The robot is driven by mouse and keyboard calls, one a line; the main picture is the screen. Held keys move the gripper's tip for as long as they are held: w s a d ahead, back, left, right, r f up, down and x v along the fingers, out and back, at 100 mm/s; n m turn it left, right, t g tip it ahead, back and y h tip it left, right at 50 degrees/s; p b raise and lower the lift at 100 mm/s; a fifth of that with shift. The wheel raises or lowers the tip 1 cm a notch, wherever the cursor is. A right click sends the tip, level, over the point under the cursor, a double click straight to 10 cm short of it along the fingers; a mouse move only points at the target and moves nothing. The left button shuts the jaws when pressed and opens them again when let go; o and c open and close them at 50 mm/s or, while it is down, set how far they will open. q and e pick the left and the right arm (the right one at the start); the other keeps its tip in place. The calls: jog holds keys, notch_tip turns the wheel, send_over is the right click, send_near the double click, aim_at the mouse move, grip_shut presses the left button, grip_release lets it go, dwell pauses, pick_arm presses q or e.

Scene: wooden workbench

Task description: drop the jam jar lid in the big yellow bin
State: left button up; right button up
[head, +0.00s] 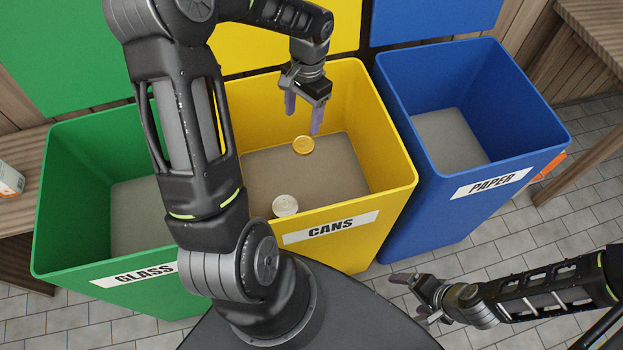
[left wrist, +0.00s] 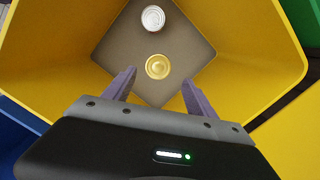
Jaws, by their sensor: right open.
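The gold jam jar lid (head: 303,145) shows inside the yellow bin (head: 398,195) marked CANS, near the back of its floor in the head view. I cannot tell whether it rests on the floor or is above it. In the left wrist view the lid (left wrist: 158,66) appears beyond the fingertips, apart from both. My left gripper (head: 303,112) is open and empty, pointing down into the bin; its spread fingers (left wrist: 158,88) show in the left wrist view. My right gripper (head: 412,298) is open and empty, low at the right, outside the bins.
A silvery-white round can (head: 285,206) is in the yellow bin. The green GLASS bin (head: 75,262) stands left and the blue PAPER bin (head: 430,215) right. A carton (head: 10,179) sits on a wooden surface at far left. Tiled floor is open at lower right.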

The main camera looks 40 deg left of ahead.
pick_arm(q)
jog(key=shift+o, duration=1)
jog(key=shift+r, duration=0.1)
notch_tip(320, 180, up, 8)
jog(key=shift+w+f, duration=0.2)
jog(key=shift+w, duration=0.25)
jog(key=shift+d, duration=0.1)
